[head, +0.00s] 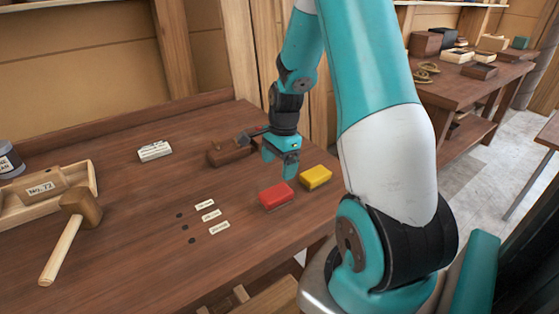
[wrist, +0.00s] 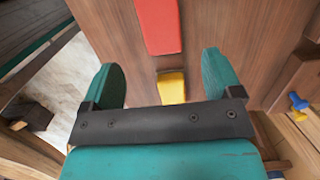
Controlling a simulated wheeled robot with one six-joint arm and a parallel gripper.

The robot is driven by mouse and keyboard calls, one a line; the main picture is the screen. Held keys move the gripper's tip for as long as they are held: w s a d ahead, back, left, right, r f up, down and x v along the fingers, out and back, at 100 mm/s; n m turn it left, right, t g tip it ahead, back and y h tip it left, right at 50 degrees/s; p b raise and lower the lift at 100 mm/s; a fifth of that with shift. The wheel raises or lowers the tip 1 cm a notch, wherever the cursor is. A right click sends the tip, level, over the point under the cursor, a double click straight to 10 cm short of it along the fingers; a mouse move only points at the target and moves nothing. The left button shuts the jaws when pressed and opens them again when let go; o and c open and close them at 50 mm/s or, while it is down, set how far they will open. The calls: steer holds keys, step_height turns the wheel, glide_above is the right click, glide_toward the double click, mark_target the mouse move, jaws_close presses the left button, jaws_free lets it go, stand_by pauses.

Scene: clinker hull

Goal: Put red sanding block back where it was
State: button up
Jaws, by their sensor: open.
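The red sanding block (head: 276,195) lies flat on the brown workbench (head: 130,255), near its right edge. It also shows at the top of the wrist view (wrist: 158,24), beyond the fingertips. A yellow block (head: 315,176) lies just right of it and slightly farther back, with a small gap. In the wrist view the yellow block (wrist: 172,87) shows between my fingers, close to the palm bar. My gripper (head: 279,168) is open and empty, with its fingers pointing down behind the red block. Both teal fingers show apart in the wrist view (wrist: 163,75).
Three small paper labels (head: 211,215) beside dark dots lie left of the red block. A white labelled block (head: 155,151), a mallet (head: 80,208) and a wooden tray (head: 50,208) are farther left. The front middle is clear.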

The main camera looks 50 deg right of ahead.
steer(key=s+a+r+n+y, duration=0.1)
steer(key=a+r+n, duration=0.45)
steer(key=a, duration=0.35)
steer(key=a+r+n, duration=0.5)
steer(key=a+n, duration=0.2)
steer(key=a, duration=0.2)
steer(key=s+a+r+n+y, duration=0.1)
steer(key=s+a+r+n, duration=0.2)
steer(key=s+a+n, duration=0.4)
steer(key=s+a+r+n, duration=0.3)
steer(key=s+a+n, duration=0.4)
steer(key=n, duration=0.1)
steer(key=shift+s+a+r+n+y, duration=0.2)
steer(key=shift+s+r+n+y, duration=0.1)
steer(key=shift+n+y, duration=0.1)
